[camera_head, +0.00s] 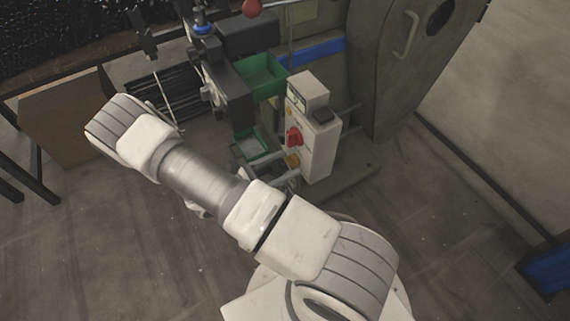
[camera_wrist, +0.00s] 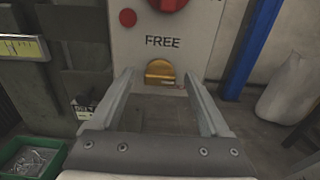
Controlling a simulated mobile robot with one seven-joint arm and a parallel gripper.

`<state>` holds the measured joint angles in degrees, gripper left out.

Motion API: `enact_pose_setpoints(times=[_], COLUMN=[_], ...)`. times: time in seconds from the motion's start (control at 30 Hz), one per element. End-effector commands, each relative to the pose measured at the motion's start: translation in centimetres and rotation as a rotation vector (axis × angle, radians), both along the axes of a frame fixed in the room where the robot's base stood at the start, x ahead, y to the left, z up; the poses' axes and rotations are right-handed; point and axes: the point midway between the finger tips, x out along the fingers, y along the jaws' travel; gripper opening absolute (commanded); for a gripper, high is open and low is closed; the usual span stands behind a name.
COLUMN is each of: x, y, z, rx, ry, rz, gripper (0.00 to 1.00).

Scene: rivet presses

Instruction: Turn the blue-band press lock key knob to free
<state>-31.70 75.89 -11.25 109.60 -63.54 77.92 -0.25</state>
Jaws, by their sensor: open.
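The brass-yellow lock key knob (camera_wrist: 160,73) sits low on the pale control box (camera_wrist: 205,45), under the printed word FREE. In the head view the yellow knob (camera_head: 292,160) shows below a red knob (camera_head: 294,137) on the same box (camera_head: 318,140). My gripper (camera_wrist: 158,80) is open, with one finger on each side of the key knob in the wrist view. I cannot tell whether the fingers touch it or how far they stand from it. The knob's pointing direction is unclear. In the head view my gripper is mostly hidden by my arm.
A red knob (camera_wrist: 168,4) and a red button (camera_wrist: 127,17) sit above the key knob. A green bin (camera_wrist: 32,158) with small metal parts lies at lower left. A blue post (camera_wrist: 253,45) stands right of the box. The dark press (camera_head: 230,95) is left of the box.

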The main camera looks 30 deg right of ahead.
Motion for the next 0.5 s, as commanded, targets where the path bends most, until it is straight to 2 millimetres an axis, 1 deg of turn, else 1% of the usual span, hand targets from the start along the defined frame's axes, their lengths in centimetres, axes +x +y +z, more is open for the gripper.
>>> enact_pose_setpoints(times=[0.13, 0.37, 0.4, 0.47, 0.5], x=[0.02, 0.04, 0.04, 0.04, 0.04], y=[-0.69, -0.75, -0.75, -0.74, -0.74], z=[-0.01, 0.01, 0.02, 0.01, 0.01], rx=[0.001, 0.001, 0.001, 0.001, 0.001], ry=[-0.001, -0.001, -0.001, -0.001, -0.001], rz=[0.000, 0.000, 0.000, 0.000, 0.000], gripper=[0.80, 0.80, 0.76, 0.66, 0.58])
